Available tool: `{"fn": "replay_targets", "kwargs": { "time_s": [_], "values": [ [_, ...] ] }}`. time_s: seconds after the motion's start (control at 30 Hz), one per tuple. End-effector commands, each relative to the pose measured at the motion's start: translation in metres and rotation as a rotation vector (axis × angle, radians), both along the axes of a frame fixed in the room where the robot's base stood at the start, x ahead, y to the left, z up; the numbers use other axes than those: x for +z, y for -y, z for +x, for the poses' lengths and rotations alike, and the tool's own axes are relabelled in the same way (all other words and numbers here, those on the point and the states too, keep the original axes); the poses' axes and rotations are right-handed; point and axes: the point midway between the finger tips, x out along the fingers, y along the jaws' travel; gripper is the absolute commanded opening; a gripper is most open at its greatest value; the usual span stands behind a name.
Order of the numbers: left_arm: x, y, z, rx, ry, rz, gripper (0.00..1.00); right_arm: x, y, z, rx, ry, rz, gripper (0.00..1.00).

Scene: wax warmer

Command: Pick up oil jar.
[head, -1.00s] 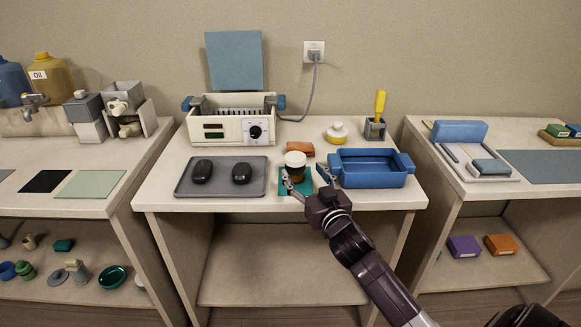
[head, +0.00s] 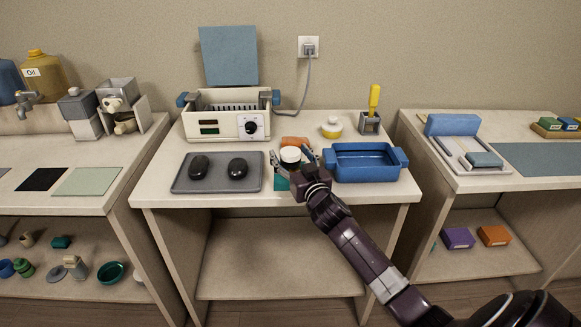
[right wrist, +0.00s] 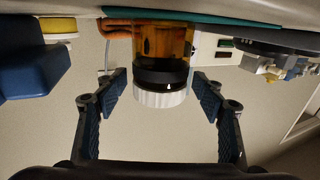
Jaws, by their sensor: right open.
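The oil jar, an amber jar with a black neck and white lid (head: 290,154), stands upright on a green mat (head: 281,184) at the middle of the table. In the right wrist view the picture is upside down, and the jar's amber body (right wrist: 163,42) shows above its white lid (right wrist: 160,99). My right gripper (head: 290,160) is open, with one finger on each side of the jar. In the right wrist view its fingers (right wrist: 158,78) flank the neck and lid with gaps visible. The gripper hides much of the jar's body in the head view. My left gripper is out of view.
A blue tray (head: 344,174) stands close on the right. A grey tray (head: 253,183) with two dark oval items lies on the left. An orange item (head: 296,140) lies behind the jar. The white warmer (head: 222,123) stands at the back left.

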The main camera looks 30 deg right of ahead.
Motion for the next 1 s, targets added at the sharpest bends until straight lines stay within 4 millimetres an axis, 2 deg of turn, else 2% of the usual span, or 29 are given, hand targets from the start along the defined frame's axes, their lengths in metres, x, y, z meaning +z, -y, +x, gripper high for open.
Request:
{"fn": "replay_targets", "kwargs": {
  "time_s": [0.07, 0.53, 0.83, 1.0],
  "values": [
    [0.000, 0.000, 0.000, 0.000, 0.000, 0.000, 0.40, 0.000, 0.000, 0.000, 0.000, 0.000, 0.000, 0.60],
    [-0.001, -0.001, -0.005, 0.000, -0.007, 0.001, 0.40, 0.001, 0.000, 0.000, 0.000, 0.002, 0.000, 0.09],
    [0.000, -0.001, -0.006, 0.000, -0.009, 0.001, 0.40, 0.006, 0.000, 0.000, -0.001, 0.003, -0.001, 0.09],
    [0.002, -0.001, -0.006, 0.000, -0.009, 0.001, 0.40, 0.026, 0.001, 0.000, -0.001, 0.005, -0.003, 0.09]
  ]
}}
